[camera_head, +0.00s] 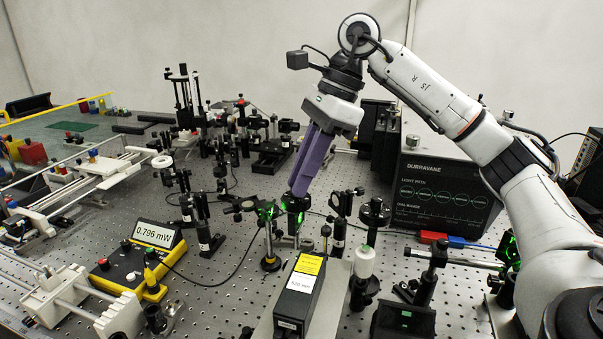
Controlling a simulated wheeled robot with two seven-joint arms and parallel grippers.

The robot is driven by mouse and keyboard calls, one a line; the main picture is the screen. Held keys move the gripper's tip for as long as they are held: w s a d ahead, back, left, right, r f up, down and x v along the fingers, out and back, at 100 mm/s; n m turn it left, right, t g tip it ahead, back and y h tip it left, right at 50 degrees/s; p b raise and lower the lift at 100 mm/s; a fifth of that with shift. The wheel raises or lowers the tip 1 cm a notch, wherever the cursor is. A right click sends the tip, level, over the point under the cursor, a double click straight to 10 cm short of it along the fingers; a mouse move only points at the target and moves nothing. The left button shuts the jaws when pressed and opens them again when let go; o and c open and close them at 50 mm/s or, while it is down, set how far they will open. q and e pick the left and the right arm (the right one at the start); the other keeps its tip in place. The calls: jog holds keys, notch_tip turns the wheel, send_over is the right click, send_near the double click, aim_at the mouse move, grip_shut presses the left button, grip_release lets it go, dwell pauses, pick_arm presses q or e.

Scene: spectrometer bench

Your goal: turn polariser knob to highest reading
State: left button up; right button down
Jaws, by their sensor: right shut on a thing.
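My right gripper (298,192) comes down from above, its long purple fingers tilted and shut at the top of a black polariser mount (296,207). The knob itself is mostly hidden by the fingertips. Green light shows on the mount and on another black mount (266,211) just left of it. The yellow power meter (128,272) stands at the left front, and its display (153,234) reads 0.796 mW. My left gripper is not in view.
A black laser box with a yellow label (302,289) lies in front of the mount. Posts (364,262) and other optics crowd both sides. A large dark instrument (445,185) stands at the right. Bare perforated bench (222,285) shows between meter and laser.

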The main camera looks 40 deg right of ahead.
jog(key=shift+m, duration=0.5)
jog(key=c, duration=1.7)
grip_release()
jog(key=p+v, duration=0.3)
jog(key=v, duration=0.7)
jog(key=shift+s+r, duration=0.15)
jog(key=shift+s, duration=0.05)
